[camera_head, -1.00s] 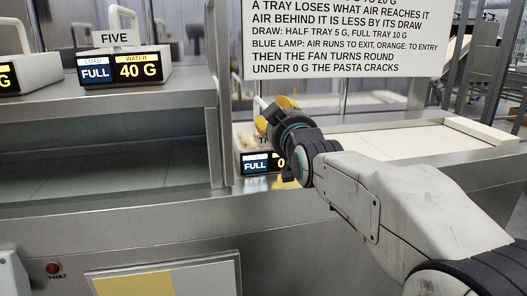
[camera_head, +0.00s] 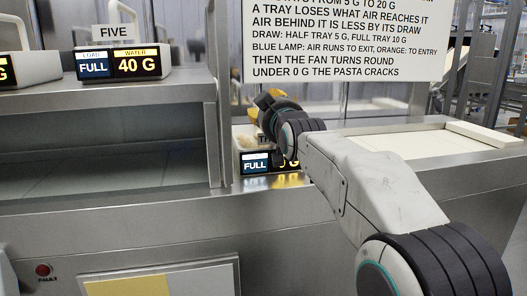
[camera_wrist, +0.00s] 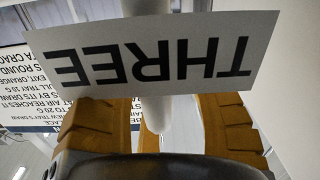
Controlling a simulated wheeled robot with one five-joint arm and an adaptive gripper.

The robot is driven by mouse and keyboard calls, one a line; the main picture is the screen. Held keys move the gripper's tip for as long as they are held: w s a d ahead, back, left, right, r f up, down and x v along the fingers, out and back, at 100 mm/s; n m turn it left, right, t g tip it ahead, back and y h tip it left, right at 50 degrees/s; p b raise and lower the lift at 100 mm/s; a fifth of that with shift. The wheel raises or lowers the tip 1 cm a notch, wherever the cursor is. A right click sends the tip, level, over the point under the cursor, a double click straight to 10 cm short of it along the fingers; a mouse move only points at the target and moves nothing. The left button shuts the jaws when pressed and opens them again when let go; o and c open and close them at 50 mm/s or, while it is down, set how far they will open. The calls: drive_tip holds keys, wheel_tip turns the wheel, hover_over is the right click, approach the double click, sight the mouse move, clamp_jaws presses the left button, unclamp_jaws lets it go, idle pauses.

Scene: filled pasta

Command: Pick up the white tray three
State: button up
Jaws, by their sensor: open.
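The white tray three (camera_head: 256,163) stands right of the metal post in the head view, with a lit panel reading FULL and a partly hidden weight ending in 0 G. My gripper (camera_head: 264,104) is over it, hiding part of its name plate and handle. In the wrist view the THREE plate (camera_wrist: 150,58) appears upside down, close to the camera. A white handle bar (camera_wrist: 155,112) lies between the two orange fingers of my gripper (camera_wrist: 160,122). The fingers are open, with a gap visible beside the bar.
White tray five (camera_head: 150,77), reading FULL and 40 G, stands on the raised metal housing at left, with another tray partly cut off beside it. A rule sign (camera_head: 340,45) hangs behind my gripper. A pale flat surface (camera_head: 410,143) lies clear to the right.

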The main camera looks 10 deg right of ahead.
drive_tip(key=shift+w+b, duration=0.45)
drive_tip(key=shift+w, duration=0.3)
drive_tip(key=shift+c, duration=0.3)
clamp_jaws()
drive_tip(key=shift+r, duration=0.2)
